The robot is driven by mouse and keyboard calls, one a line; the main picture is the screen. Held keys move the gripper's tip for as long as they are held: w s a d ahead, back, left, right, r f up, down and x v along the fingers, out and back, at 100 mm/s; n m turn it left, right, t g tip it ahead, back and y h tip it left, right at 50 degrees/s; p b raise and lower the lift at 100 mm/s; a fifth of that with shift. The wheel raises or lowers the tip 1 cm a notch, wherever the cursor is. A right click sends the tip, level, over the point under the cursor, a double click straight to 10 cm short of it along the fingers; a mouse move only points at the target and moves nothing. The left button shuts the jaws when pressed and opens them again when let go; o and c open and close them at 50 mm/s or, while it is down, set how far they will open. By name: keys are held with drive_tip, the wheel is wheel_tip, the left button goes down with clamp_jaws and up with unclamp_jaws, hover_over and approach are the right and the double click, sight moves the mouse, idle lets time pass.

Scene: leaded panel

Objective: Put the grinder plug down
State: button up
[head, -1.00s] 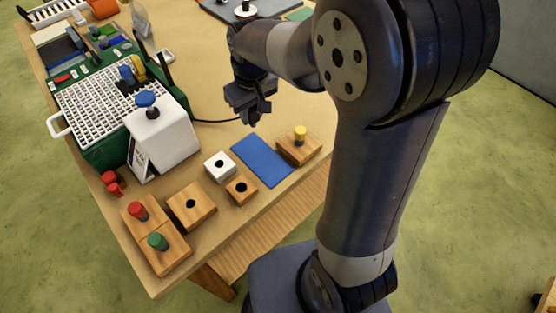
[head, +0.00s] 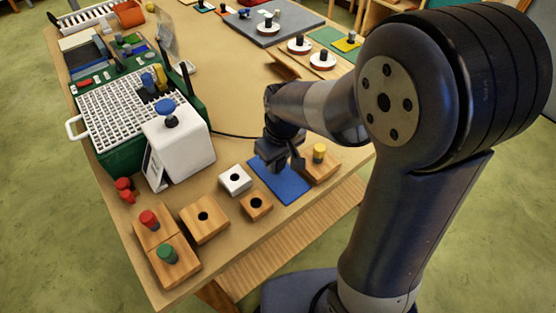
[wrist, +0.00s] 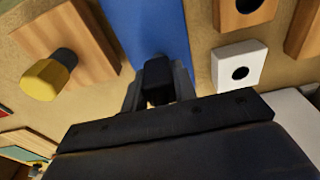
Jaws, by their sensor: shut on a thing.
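My gripper (head: 277,164) is over the far end of the blue mat (head: 290,191) in the head view, pointing down. In the wrist view my gripper (wrist: 158,92) is shut on the dark grinder plug (wrist: 157,78), which sits between the fingers. The blue mat (wrist: 148,25) lies just beyond the plug there. The plug is mostly hidden by the gripper in the head view, and I cannot tell whether it touches the mat. A dark cord (head: 232,135) runs from behind the white grinder housing toward the gripper.
A wooden block with a yellow-topped peg (head: 319,154) stands right beside the mat. A white block with a hole (head: 235,180) and a small wooden one (head: 256,205) stand on its left. The white housing with a blue knob (head: 178,150) stands farther left.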

sight(282, 160)
drive_tip(key=shift+f, duration=0.3)
drive_tip(key=shift+f, duration=0.2)
drive_tip(key=o, duration=1.1)
drive_tip(key=shift+c, duration=0.2)
drive_tip(key=shift+r, duration=0.1)
wheel_tip(282, 160, up, 12)
drive_tip(key=s, duration=0.1)
drive_tip(key=shift+s+d, duration=0.15)
drive_tip(key=shift+d, duration=0.25)
drive_tip(key=shift+r, duration=0.1)
